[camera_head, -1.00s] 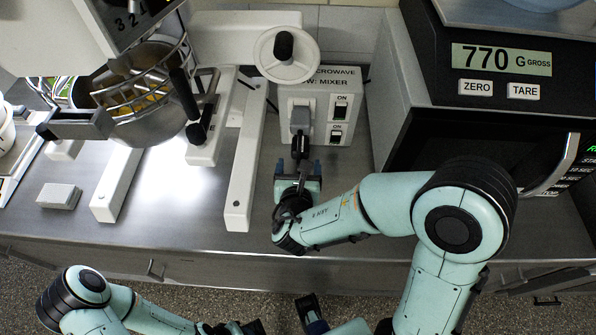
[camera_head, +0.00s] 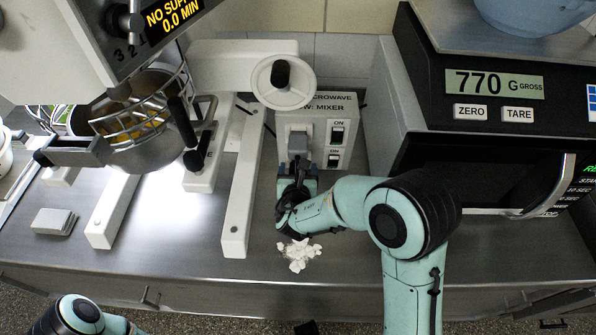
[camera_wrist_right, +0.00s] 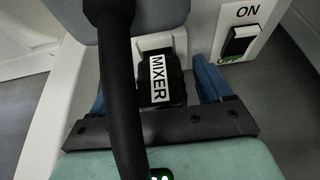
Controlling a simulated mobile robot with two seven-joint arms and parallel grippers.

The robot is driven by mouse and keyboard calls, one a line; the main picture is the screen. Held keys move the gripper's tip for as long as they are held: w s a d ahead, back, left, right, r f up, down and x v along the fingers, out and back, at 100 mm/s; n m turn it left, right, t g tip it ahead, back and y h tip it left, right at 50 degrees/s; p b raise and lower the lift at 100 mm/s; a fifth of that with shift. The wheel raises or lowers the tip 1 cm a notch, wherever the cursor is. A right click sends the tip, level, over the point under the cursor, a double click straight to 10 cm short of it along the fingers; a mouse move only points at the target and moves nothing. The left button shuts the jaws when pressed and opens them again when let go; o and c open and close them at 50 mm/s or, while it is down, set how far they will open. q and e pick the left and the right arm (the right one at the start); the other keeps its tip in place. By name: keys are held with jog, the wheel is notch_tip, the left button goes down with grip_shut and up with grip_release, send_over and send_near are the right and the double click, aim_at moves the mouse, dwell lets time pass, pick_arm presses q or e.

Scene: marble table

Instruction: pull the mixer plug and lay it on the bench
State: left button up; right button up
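The mixer plug (camera_wrist_right: 163,82) is black with a white MIXER label and sits in the lower socket of the outlet box (camera_head: 348,108). My right gripper (camera_head: 298,170) is at the box front. In the right wrist view its two blue fingers (camera_wrist_right: 155,92) stand on either side of the plug, with gaps on both sides, so it is open around it. A grey plug (camera_head: 298,141) with a thick black cord (camera_wrist_right: 120,75) is in the socket above; the cord crosses in front of the view. My left arm shows at the bottom left; its gripper is out of frame.
The steel bench (camera_head: 190,245) has free room in front. Crumpled white scraps (camera_head: 299,255) lie by my right forearm. The mixer (camera_head: 150,120) with white base legs stands left. A microwave (camera_head: 480,175) with a scale (camera_head: 490,85) on top stands right. A small white block (camera_head: 54,221) lies far left.

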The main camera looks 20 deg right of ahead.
jog(key=c, duration=1)
jog(key=shift+s+a, duration=0.1)
jog(key=shift+s, duration=0.05)
jog(key=shift+s+a+b, duration=0.15)
jog(key=shift+s+a, duration=0.1)
jog(key=shift+s, duration=0.25)
jog(key=shift+s+a+b, duration=0.15)
jog(key=shift+s+a, duration=0.05)
jog(key=shift+s, duration=0.3)
jog(key=shift+s+a+b, duration=0.15)
jog(key=shift+s+a, duration=0.15)
jog(key=shift+s, duration=0.3)
jog(key=shift+s+a+b, duration=0.1)
jog(key=shift+s+a, duration=0.2)
jog(key=shift+s, duration=0.3)
jog(key=shift+s+a+b, duration=0.15)
jog(key=shift+s+a, duration=0.15)
jog(key=shift+s, duration=0.3)
